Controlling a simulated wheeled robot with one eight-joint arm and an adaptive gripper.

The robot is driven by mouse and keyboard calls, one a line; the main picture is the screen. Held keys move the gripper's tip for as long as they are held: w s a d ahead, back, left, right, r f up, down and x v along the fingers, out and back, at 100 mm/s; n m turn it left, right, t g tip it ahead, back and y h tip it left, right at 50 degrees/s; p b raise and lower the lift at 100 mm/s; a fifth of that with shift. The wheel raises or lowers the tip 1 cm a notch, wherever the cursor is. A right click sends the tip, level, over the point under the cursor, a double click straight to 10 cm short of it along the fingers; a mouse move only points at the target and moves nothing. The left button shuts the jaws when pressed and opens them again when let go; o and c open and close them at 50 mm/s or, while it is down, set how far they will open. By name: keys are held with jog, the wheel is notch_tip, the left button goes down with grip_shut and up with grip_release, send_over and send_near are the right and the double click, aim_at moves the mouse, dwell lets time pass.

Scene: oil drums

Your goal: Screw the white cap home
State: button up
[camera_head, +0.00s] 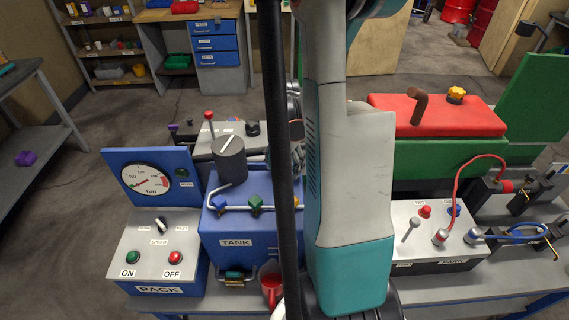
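I cannot make out a white cap for certain. The blue TANK unit (237,228) stands on the bench left of my arm, with blue, green and yellow valve knobs (255,204) along a pale pipe. A dark grey cylinder (229,160) with a white bar across its top stands at the tank's upper left. My arm fills the middle of the view. Small dark and grey parts beside the black post seem to belong to my gripper (297,158). The arm and post hide most of it, so its fingers and anything in them cannot be seen.
The PACK box (156,250) with gauge panel stands left of the tank. A red mug (271,287) sits at the front. Right of my arm are a red-lidded green case (437,116) and a grey box (432,234) with cables. Drawers (217,44) and shelves stand behind.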

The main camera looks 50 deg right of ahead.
aim_at(284, 162)
jog(key=shift+r, duration=0.15)
notch_tip(284, 162, up, 12)
dwell(0.7)
jog(key=shift+c, duration=0.2)
